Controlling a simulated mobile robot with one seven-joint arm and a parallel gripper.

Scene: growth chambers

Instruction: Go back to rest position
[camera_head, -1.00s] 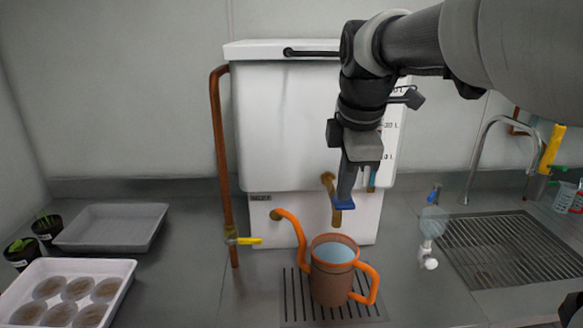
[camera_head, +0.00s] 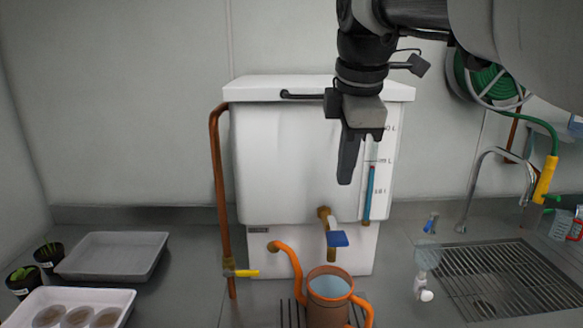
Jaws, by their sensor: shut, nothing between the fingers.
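My gripper (camera_head: 346,180) points down in front of the white tank, fingers together and empty. It is above and apart from the tap (camera_head: 337,239), whose blue handle is clear of the fingers. The orange and brown watering can (camera_head: 328,309) stands under the tap on a slotted drain and holds water. Its lower part is cut off by the picture edge. The white tank (camera_head: 285,150) has a level scale with a blue column on its right side.
A copper pipe with a yellow-handled valve (camera_head: 240,273) runs at the tank's left. A grey tray (camera_head: 113,257), potted seedlings (camera_head: 48,255) and a white tray of round dishes (camera_head: 117,297) are at left. A sink grate (camera_head: 500,280) and faucet (camera_head: 478,185) are at right.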

